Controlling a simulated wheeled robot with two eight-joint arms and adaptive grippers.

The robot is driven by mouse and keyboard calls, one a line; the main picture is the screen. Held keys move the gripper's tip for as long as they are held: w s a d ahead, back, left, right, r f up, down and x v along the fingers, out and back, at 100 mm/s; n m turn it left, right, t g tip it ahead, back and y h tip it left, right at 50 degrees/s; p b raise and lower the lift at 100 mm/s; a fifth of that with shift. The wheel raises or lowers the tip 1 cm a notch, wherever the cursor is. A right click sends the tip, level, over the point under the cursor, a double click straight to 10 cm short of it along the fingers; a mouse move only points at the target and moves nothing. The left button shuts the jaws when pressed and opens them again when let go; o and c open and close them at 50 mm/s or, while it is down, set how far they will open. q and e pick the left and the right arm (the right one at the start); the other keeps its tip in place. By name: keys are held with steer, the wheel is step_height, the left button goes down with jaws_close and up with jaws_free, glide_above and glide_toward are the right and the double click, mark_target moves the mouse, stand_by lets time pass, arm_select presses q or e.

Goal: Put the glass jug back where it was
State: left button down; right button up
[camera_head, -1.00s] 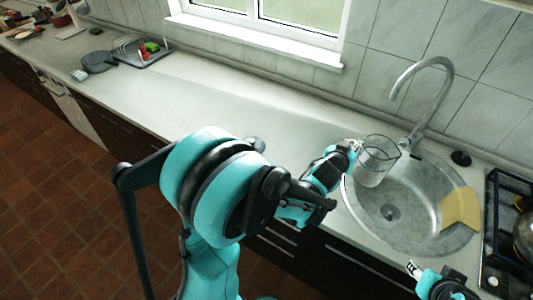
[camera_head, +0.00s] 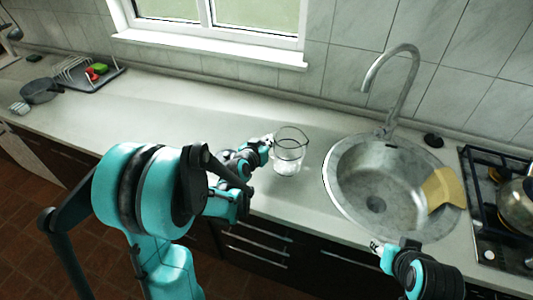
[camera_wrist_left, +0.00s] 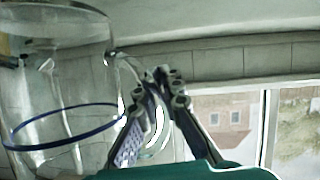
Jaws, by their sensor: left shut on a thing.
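The clear glass jug (camera_head: 290,153) is upright over the counter, left of the sink. I cannot tell whether its base touches the counter. My left gripper (camera_head: 267,146) is at the jug's left side, shut on it by the handle. In the left wrist view the jug (camera_wrist_left: 60,110) fills the left side with a blue line around it, and the fingers (camera_wrist_left: 156,95) close around its handle. My right gripper (camera_head: 377,247) is near the sink's front edge, away from the jug; its fingers are too small to read.
A round steel sink (camera_head: 350,208) with a tall tap (camera_head: 405,85) is to the right. A yellow cloth (camera_head: 442,188) lies on its rim, beside a stove (camera_head: 482,215). A dish rack (camera_head: 85,75) and a dark pan (camera_head: 42,90) stand far left. The counter (camera_head: 170,110) between is clear.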

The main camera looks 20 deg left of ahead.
arm_select(q)
steer(key=f, duration=0.1)
steer(key=f+b, duration=0.1)
steer(key=f, duration=0.1)
steer(key=f+b, duration=0.1)
steer(key=shift+a+f, duration=0.25)
steer(key=shift+a, duration=0.05)
steer(key=shift+r, duration=0.1)
steer(key=shift+s, duration=0.1)
steer(key=c, duration=2.1)
jaws_free()
steer(key=o, duration=0.4)
